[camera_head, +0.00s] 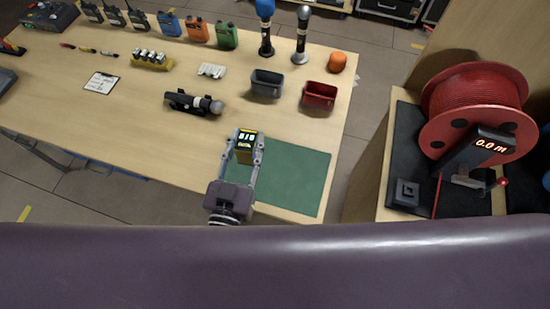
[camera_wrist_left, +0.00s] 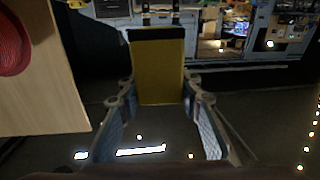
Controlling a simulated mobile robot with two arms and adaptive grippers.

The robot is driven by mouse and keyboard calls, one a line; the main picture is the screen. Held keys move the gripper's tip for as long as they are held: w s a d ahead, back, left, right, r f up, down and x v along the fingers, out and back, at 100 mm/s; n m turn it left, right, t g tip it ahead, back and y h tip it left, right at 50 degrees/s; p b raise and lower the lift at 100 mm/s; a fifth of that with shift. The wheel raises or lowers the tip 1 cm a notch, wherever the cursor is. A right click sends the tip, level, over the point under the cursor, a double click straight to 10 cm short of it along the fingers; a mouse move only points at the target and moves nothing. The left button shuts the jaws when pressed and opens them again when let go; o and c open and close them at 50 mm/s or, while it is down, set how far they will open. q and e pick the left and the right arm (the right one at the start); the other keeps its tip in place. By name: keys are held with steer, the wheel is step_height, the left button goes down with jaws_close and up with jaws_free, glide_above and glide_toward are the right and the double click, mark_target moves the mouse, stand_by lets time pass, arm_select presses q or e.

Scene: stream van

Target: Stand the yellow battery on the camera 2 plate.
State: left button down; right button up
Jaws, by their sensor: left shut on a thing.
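The yellow battery (camera_head: 245,147) has a black, marked end and sits between the fingers of my left gripper (camera_head: 245,150). My left gripper is shut on it and holds it over the left part of the green mat, near the table's front edge. In the left wrist view, the battery (camera_wrist_left: 160,72) shows as a yellow block with a dark end, between the two fingers. I cannot pick out the camera 2 plate in either view. My right gripper is not in view.
A green mat (camera_head: 300,180) lies at the table's front right. A black microphone in a cradle (camera_head: 192,102), a grey bin (camera_head: 266,84) and a red bin (camera_head: 319,96) stand behind the gripper. A red cable reel (camera_head: 470,110) stands on the right-hand bench.

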arm_select(q)
steer(key=d+r+h+p, duration=0.1)
steer(key=d+r+p, duration=0.2)
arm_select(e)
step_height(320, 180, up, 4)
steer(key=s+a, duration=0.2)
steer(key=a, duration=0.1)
arm_select(q)
steer(key=m+b, duration=0.1)
steer(key=b, duration=0.1)
glide_above(272, 179)
step_height(272, 179, down, 5)
steer(key=shift+h, duration=0.4)
step_height(272, 179, down, 16)
steer(key=b, duration=1.7)
steer(key=shift+r, duration=0.25)
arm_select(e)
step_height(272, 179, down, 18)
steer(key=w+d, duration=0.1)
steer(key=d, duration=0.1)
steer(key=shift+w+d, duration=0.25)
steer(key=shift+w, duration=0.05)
